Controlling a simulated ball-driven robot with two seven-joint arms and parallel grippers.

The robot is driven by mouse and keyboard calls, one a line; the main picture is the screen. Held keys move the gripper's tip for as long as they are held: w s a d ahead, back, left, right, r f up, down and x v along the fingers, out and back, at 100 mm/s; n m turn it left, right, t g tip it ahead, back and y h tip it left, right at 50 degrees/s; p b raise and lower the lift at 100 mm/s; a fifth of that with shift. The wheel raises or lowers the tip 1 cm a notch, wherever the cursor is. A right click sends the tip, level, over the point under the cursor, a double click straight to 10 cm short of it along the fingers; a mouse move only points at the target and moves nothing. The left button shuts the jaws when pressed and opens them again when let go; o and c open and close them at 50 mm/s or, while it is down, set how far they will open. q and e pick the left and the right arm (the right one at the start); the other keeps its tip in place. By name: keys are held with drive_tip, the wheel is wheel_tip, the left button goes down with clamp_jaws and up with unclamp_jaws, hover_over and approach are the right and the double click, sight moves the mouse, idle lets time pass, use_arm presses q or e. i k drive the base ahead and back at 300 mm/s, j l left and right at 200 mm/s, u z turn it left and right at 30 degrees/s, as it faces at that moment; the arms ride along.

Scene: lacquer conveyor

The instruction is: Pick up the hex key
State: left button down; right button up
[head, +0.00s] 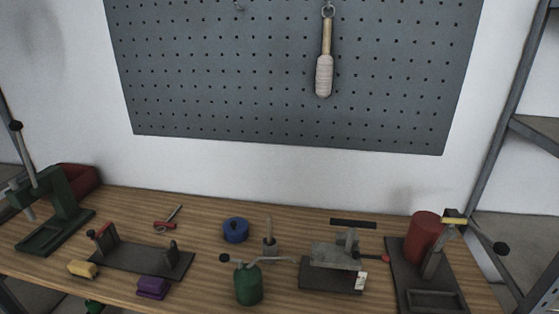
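No plain bent hex key can be made out for certain. A small tool with a thin grey shaft and a red handle (166,222) lies on the wooden bench (205,275), towards the back left. It is the thing most like a hex key, but it is too small to tell. Neither of my grippers is in view, and nothing is seen touching the tool.
A dark fixture plate (140,260), yellow block (82,269), purple block (153,287), blue ring (235,230), green oil can (248,284), vise (335,258) and red cylinder (424,236) stand around. A green press (60,195) is at left. A pegboard (230,70) hangs behind.

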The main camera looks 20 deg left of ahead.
sight(160, 225)
drive_tip(key=u, duration=1.45)
